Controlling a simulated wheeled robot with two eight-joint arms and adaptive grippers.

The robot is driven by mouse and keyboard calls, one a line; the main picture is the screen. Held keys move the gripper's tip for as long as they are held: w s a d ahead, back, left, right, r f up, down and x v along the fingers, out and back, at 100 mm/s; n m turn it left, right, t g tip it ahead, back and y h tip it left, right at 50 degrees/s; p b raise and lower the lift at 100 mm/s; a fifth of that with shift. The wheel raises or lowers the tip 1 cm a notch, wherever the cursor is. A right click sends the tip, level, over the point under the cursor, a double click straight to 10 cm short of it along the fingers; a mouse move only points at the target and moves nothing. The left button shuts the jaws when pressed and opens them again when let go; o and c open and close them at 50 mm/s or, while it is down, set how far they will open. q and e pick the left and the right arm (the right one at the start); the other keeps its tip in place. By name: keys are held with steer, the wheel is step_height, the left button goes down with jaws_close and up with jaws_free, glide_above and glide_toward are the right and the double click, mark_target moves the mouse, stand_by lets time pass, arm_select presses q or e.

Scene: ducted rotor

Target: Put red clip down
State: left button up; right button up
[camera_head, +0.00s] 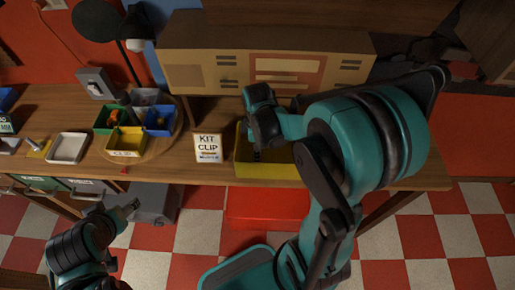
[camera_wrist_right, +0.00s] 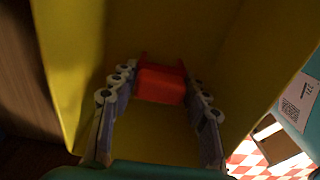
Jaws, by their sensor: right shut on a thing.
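The red clip (camera_wrist_right: 162,84) is between the fingers of my right gripper (camera_wrist_right: 158,92) in the right wrist view, with the yellow bin's inside (camera_wrist_right: 85,60) around it. I cannot tell whether the clip touches the bin floor. In the head view my right gripper (camera_head: 257,152) points down into the yellow bin (camera_head: 265,170), and the clip is hidden there. My left gripper (camera_head: 131,207) is low at the left, in front of the bench and away from the bin; its fingers are too small to read.
A "KIT CLIP" card (camera_head: 208,148) stands left of the bin. A round tray (camera_head: 165,145) with several coloured bins is farther left, near a white tray (camera_head: 68,148). A small red piece (camera_head: 123,170) lies at the bench's front edge. A cardboard-coloured box (camera_head: 190,72) stands behind.

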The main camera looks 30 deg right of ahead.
steer(key=shift+f, duration=0.2)
steer(key=o, duration=1.1)
steer(key=shift+r, duration=0.1)
steer(key=shift+r+p, duration=0.3)
step_height(320, 180, up, 11)
steer(key=p, duration=0.3)
steer(key=shift+r+p, duration=0.2)
steer(key=shift+p, duration=0.2)
steer(key=s+a+r+m+t, duration=0.4)
steer(key=s+a+m+t, duration=0.1)
steer(key=m, duration=0.6)
steer(key=shift+s+a+r+m+t, duration=0.3)
steer(key=shift+a+t, duration=0.6)
steer(key=shift+t, duration=0.2)
